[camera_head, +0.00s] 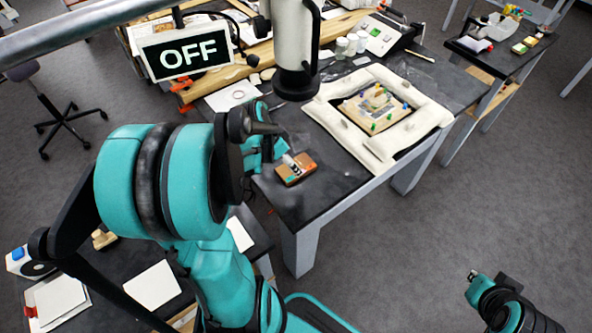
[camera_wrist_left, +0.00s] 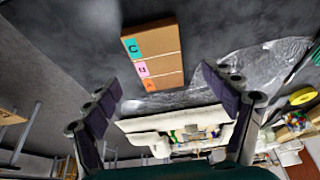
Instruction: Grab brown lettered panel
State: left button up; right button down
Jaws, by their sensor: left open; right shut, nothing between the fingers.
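The brown lettered panel (camera_head: 295,169) lies flat near the front corner of the black table in the head view. In the left wrist view the panel (camera_wrist_left: 163,50) is a brown rectangle with green, pink and orange lettered patches along its left side. My left gripper (camera_wrist_left: 161,76) is open, with the panel showing between and beyond its fingertips, apparently not touched. In the head view the left arm largely hides that gripper. My right gripper (camera_head: 473,276) is shut and empty at the lower right, far from the panel.
The black table (camera_head: 325,187) also holds a cream padded frame (camera_head: 430,112) around a tan fragment (camera_head: 376,108). An OFF sign (camera_head: 186,52) and a white cylinder (camera_head: 293,40) hang above it. Clear plastic film (camera_wrist_left: 252,65) lies beside the panel. Grey floor is free at right.

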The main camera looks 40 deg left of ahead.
pick_arm(q)
jog(key=b+x, duration=0.2)
jog(key=x, duration=0.3)
jog(key=shift+w+d, duration=0.15)
jog(key=shift+d, duration=0.05)
jog(key=shift+r, duration=0.1)
jog(key=shift+c, duration=0.2)
jog(key=c, duration=1.2)
